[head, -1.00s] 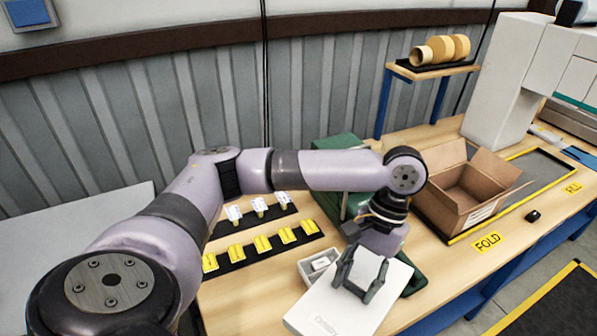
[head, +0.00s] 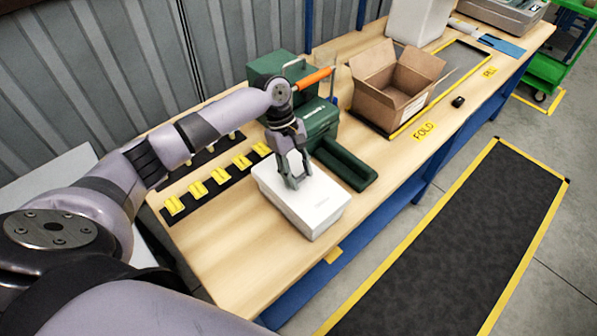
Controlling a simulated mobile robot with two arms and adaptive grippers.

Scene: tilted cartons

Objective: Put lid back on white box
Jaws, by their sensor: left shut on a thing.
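The white box (head: 328,226) stands on the wooden table near its front edge. The white lid (head: 318,199) lies over the top of the box, covering its opening, and looks level. I cannot tell whether it is pressed fully down. My left gripper (head: 293,184) comes down from above and is shut on the lid near its back-left part. The fingers hide some of the lid. My right gripper is not in view.
A green tray (head: 346,167) and a green machine (head: 318,122) with an orange handle (head: 315,78) stand close behind the box. Yellow clips (head: 220,176) sit on black strips at left. An open carton (head: 392,88) stands farther right.

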